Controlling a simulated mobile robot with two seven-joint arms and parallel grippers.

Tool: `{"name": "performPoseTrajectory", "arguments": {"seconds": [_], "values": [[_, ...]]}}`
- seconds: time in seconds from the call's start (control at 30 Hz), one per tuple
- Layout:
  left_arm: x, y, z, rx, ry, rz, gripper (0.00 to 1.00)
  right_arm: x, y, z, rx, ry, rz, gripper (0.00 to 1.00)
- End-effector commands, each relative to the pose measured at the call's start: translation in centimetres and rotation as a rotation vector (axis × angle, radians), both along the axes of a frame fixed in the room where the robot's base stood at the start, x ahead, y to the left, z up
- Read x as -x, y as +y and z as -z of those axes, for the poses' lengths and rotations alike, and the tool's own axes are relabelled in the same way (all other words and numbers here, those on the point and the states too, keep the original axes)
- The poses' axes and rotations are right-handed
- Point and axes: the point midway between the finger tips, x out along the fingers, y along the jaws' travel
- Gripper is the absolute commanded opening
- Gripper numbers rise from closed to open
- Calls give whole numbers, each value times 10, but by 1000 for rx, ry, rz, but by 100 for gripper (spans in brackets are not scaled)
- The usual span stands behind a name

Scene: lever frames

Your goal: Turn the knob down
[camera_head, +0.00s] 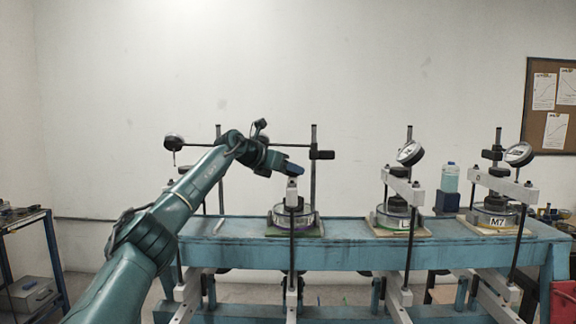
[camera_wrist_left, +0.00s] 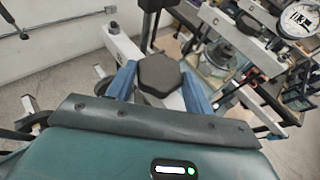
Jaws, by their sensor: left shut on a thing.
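The knob (camera_wrist_left: 159,76) is dark and roughly hexagonal, at the centre of the left wrist view. My left gripper (camera_wrist_left: 160,84) has one blue finger on each side of it and is shut on it. In the head view my left gripper (camera_head: 291,169) is at the top of the white lever arm (camera_head: 292,191), above the leftmost test frame on the bench. The knob is largely hidden by the fingers in the head view. My right gripper is not in view.
A long blue bench (camera_head: 340,257) carries several lever frames. Round dial gauges stand on the middle frame (camera_head: 410,152) and right frame (camera_head: 519,154). A dark shelf cart (camera_head: 30,262) is at far left.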

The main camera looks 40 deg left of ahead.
Motion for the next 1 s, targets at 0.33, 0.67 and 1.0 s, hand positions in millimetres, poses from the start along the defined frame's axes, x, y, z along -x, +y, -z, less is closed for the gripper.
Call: {"name": "performPoseTrajectory", "arguments": {"seconds": [0.33,0.67,1.0], "values": [[0,1,0,-3,-1,20,29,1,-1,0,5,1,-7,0],[0,0,0,-3,0,20,67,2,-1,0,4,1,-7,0],[1,1,0,-2,0,18,74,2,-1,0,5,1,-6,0]]}}
